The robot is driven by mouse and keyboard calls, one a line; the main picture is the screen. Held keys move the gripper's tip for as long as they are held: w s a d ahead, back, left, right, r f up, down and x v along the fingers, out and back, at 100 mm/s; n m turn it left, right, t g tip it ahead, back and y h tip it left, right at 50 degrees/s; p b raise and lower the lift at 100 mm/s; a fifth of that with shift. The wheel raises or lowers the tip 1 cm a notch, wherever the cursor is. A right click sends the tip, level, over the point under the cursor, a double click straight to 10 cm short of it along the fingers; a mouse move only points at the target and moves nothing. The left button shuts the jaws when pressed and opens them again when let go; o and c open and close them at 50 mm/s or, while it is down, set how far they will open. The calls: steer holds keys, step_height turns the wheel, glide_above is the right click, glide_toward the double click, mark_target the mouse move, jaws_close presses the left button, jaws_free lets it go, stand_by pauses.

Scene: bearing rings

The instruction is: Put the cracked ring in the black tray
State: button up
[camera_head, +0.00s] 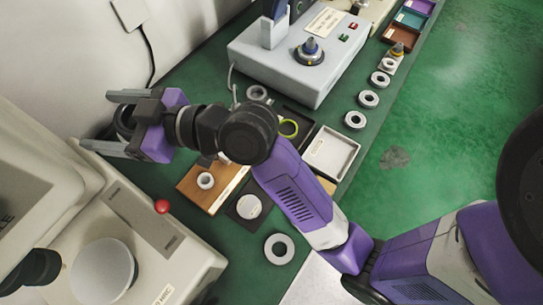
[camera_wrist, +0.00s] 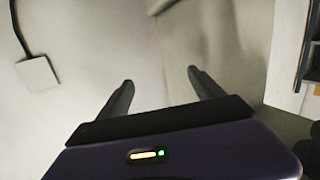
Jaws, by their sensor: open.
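My gripper (camera_head: 106,122) is open and empty, raised at the left near the wall. In the wrist view its two fingers (camera_wrist: 160,78) stand apart with only pale wall and casing beyond. Several grey metal rings lie on the green bench: one (camera_head: 279,248) at the front, others (camera_head: 355,119) in a line along the right edge, and one (camera_head: 257,92) by the grey instrument. Another ring (camera_head: 206,181) sits on a wooden block. No crack is discernible on any ring. A dark tray (camera_head: 304,125), apparently the black tray, is partly hidden behind my arm.
A white tray (camera_head: 316,170) lies beside the dark one. A grey instrument (camera_head: 270,56) stands behind. A beige machine (camera_head: 190,262) with a red knob (camera_head: 162,206) fills the front left. Coloured bins (camera_head: 408,20) are far right.

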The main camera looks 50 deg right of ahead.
steer(key=s+d+f+m+h, duration=0.2)
steer(key=s+f+m+h, duration=0.15)
steer(key=s+f, duration=0.35)
steer(key=s+d+f+m+h, duration=0.3)
steer(key=s+f+m, duration=0.2)
steer(key=s, duration=0.4)
steer(key=s+d+n, duration=0.1)
steer(key=s+d, duration=0.2)
steer(key=s, duration=0.6)
steer(key=s+d+n, duration=0.2)
steer(key=s+d, duration=0.2)
steer(key=s, duration=0.5)
steer(key=shift+s+d+r+h, duration=0.25)
steer(key=shift+s+h, duration=0.05)
steer(key=shift+h, duration=0.15)
